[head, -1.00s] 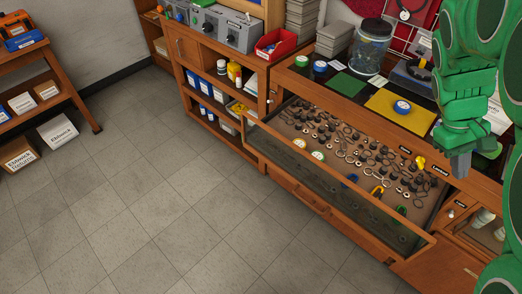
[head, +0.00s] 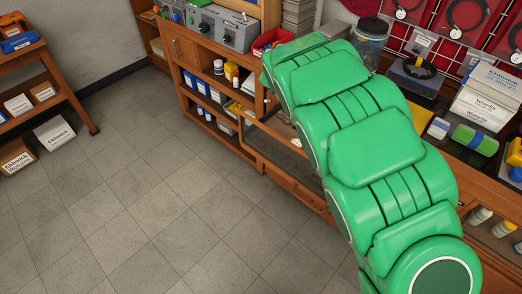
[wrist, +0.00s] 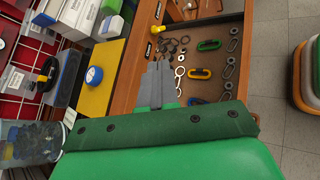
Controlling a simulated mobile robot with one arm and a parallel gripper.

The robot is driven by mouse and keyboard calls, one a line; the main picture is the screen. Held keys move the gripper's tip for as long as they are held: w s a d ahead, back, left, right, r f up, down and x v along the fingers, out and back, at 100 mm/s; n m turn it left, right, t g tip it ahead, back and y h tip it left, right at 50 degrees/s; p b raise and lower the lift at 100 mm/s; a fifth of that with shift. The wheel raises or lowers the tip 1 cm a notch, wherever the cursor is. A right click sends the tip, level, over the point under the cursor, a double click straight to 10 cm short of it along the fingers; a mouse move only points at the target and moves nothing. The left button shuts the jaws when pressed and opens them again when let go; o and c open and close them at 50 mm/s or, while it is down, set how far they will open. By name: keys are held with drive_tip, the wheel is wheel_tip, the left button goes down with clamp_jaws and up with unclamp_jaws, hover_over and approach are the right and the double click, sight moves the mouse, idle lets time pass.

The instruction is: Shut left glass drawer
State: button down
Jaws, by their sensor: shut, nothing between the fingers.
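The open glass drawer (wrist: 221,31) shows in the wrist view, with loose rings, washers and carabiners on its brown base. Its glass-and-wood front (head: 283,150) shows in part in the head view, left of my arm; the rest is hidden behind the arm. My gripper (wrist: 156,84) is shut and empty, above the cabinet's wooden edge beside the drawer's contents. I cannot tell whether it touches anything. In the head view my green arm hides the gripper.
A yellow mat (wrist: 100,75) with a blue-rimmed round tin (wrist: 94,76) lies on the countertop. A glass jar (head: 370,43) stands at the back. Boxes (head: 490,95) and a green roll (head: 474,139) sit at the right. The floor (head: 150,200) left of the cabinet is clear.

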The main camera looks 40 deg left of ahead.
drive_tip(key=s+a+f+n+t+y, duration=0.2)
drive_tip(key=s+a+f+n+t, duration=0.25)
drive_tip(key=a, duration=0.55)
drive_tip(key=s+a+f+n+t+y, duration=0.1)
drive_tip(key=s+a+f+n+y, duration=0.15)
drive_tip(key=s+a+f, duration=0.6)
drive_tip(key=s+a+f+n+t+y, duration=0.1)
drive_tip(key=s+a+f+n+t, duration=0.25)
drive_tip(key=a, duration=0.75)
drive_tip(key=n+t+y, duration=0.2)
drive_tip(key=n+y, duration=0.3)
drive_tip(key=n, duration=0.1)
approach(264, 146)
drive_tip(key=w, duration=0.7)
drive_tip(key=shift+a, duration=0.15)
